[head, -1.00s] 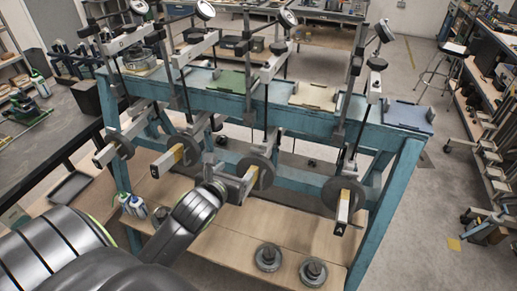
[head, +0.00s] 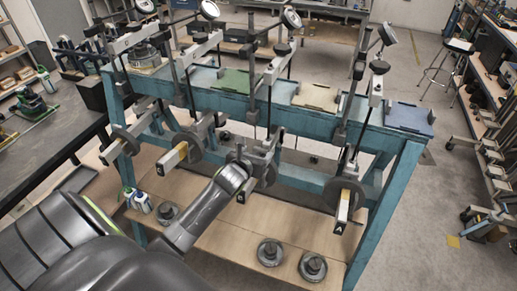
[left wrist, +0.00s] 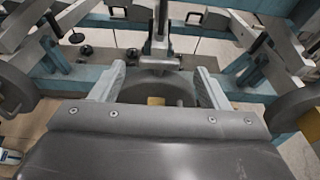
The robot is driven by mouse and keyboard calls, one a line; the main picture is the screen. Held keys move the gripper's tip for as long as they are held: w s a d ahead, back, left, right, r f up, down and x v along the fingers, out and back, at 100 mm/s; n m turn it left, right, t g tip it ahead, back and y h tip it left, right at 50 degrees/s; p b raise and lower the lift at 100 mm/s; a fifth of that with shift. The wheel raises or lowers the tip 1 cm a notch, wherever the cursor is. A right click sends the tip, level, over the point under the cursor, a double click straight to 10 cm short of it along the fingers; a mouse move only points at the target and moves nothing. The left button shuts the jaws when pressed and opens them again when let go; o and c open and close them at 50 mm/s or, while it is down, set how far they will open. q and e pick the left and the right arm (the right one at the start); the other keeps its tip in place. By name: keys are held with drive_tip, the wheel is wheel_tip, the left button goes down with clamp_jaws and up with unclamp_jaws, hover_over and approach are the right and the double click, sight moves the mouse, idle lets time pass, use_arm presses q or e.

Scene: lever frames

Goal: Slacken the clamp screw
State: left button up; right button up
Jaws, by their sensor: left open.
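My left gripper (head: 246,160) is open at the third lever from the left on the blue frame. In the left wrist view its two fingers (left wrist: 160,86) stand apart, with nothing gripped between them. Beyond and between the fingertips is a short grey crossbar (left wrist: 158,62) at the foot of an upright rod, which may be the clamp screw; I cannot tell for sure. A round disc weight (left wrist: 158,92) and a small yellow patch show below it. In the head view that disc weight (head: 267,170) is partly hidden by my wrist. My right gripper is not in view.
Other levers with disc weights stand either side: one at the right (head: 344,192), one at the left (head: 188,150). Dial gauges (head: 291,18) rise above the frame (head: 385,150).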

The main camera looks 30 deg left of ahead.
sight(260, 149)
use_arm(q)
drive_tip(key=shift+x, duration=1.65)
drive_tip(key=c, duration=1)
